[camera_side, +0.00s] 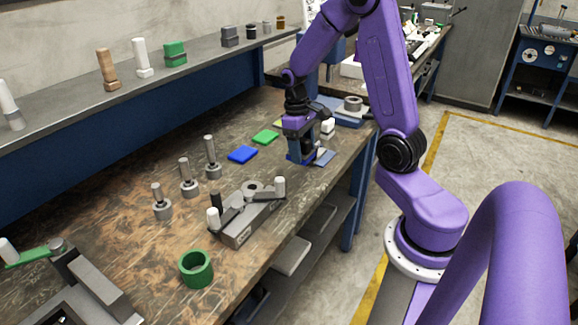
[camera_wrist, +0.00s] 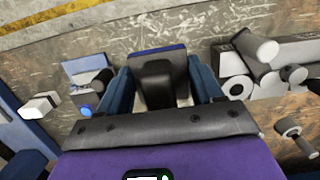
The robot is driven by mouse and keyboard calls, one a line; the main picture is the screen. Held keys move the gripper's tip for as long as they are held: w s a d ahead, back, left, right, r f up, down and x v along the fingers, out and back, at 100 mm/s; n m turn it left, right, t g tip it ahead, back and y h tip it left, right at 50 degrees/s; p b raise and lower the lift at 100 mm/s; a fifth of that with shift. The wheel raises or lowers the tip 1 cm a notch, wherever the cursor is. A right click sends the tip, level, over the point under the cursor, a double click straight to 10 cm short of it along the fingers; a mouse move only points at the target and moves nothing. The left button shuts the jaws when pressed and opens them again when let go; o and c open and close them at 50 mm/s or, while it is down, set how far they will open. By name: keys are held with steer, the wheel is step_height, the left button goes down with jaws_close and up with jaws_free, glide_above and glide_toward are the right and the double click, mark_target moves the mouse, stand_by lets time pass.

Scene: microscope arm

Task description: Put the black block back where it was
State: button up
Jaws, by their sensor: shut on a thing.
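My gripper (camera_side: 302,157) is low over the right part of the workbench in the side view. In the wrist view its two blue fingers (camera_wrist: 160,88) are on either side of the black block (camera_wrist: 157,78), closed on it. A blue strip (camera_wrist: 157,50) shows just beyond the block in the wrist view. The block is mostly hidden by the fingers in the side view, and I cannot tell whether its underside touches a surface. A blue-grey pad (camera_side: 325,158) lies right beside the gripper.
A blue pad (camera_side: 242,155) and a green pad (camera_side: 265,137) lie left of the gripper. A white block (camera_side: 327,127) is close behind it. Several metal pegs (camera_side: 189,180), a grey lever fixture (camera_side: 245,222) and a green ring (camera_side: 195,269) stand nearer the camera. The bench's front edge is close.

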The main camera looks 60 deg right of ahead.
glide_above(291, 176)
steer(key=f, duration=0.6)
steer(key=shift+w, duration=0.25)
steer(key=shift+w+f, duration=0.2)
steer(key=shift+f, duration=1.55)
steer(key=shift+f, duration=0.15)
steer(key=o, duration=0.9)
steer(key=shift+o, duration=0.2)
